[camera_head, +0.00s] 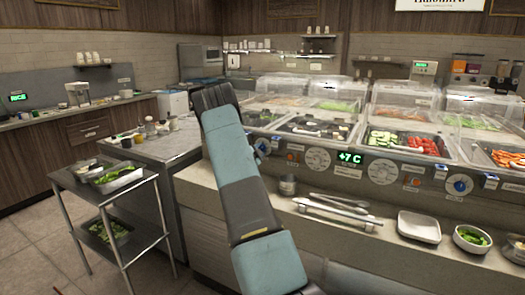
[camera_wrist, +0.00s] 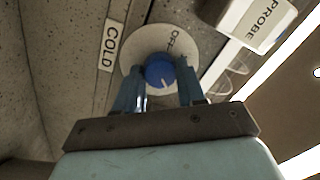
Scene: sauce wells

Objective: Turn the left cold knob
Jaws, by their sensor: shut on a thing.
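In the wrist view, the blue cold knob (camera_wrist: 157,68) sits on a round pale dial (camera_wrist: 131,57) marked OFF. A label reading COLD (camera_wrist: 110,47) is fixed beside the dial. My gripper (camera_wrist: 158,77) has its two blue fingers on either side of the knob and is shut on it. A short white pointer mark shows on the knob. In the head view, my arm crosses the left part of the counter front, and a small blue part (camera_head: 262,147) shows beside it; I cannot tell whether this is knob or finger.
A white PROBE box (camera_wrist: 255,20) is close by in the wrist view. In the head view, another blue knob (camera_head: 460,186) is at the right. Tongs (camera_head: 338,208), a metal cup (camera_head: 288,185) and a white tray (camera_head: 419,226) lie on the front ledge. A cart (camera_head: 105,187) stands left.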

